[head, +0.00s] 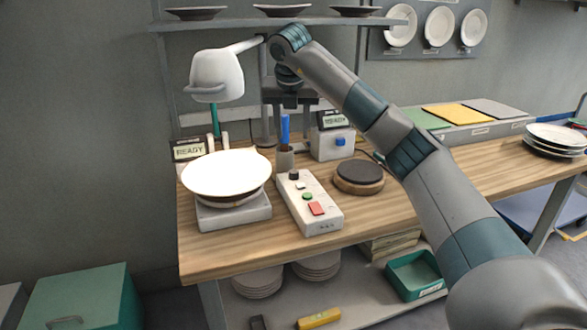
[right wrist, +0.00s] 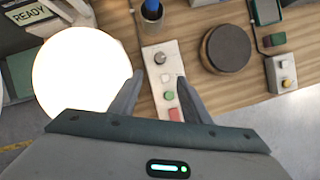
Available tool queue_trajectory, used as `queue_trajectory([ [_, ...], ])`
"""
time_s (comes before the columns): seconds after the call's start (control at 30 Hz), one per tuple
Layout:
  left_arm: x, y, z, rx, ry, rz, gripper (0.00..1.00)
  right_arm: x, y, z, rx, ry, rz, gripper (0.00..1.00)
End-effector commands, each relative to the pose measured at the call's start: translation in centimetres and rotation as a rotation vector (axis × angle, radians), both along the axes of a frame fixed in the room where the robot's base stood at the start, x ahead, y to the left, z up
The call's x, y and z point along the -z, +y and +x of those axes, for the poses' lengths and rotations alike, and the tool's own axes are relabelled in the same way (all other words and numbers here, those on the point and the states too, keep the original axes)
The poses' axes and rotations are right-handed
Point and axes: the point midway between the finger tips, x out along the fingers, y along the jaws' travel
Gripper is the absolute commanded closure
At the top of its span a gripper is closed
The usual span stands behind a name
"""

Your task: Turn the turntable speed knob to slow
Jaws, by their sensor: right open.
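A white control box (head: 310,205) lies on the wooden bench, with a dark knob (head: 294,175) at its far end and white, green and red buttons in front. In the right wrist view the knob (right wrist: 160,58) looks grey, just beyond my fingertips. I cannot read its setting. A bright plate (head: 225,174) sits on a grey turntable base (head: 234,213) left of the box. My right gripper (head: 290,105) is above the bench, pointing down; in its wrist view the open, empty fingers (right wrist: 160,76) show on either side of the box. My left gripper is out of view.
A white dryer head (head: 216,75) hangs over the plate. A cup with a blue tool (head: 285,158) stands behind the box. A brown round stand (head: 358,177) is to its right.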

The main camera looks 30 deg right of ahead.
Motion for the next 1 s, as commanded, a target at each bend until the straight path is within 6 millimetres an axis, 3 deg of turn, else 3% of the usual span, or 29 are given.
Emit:
queue_trajectory([
  [0.27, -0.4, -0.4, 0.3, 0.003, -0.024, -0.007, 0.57, 3.1, -0.8, 0.9, 0.001, 0.005, 0.0, 0.57],
  [0.8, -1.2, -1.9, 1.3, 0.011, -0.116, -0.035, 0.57, 11.9, -2.9, 3.9, 0.002, 0.004, 0.001, 0.57],
  [1.0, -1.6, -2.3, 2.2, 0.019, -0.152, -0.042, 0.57, 14.3, -3.5, 4.7, 0.0, 0.002, 0.0, 0.57],
])
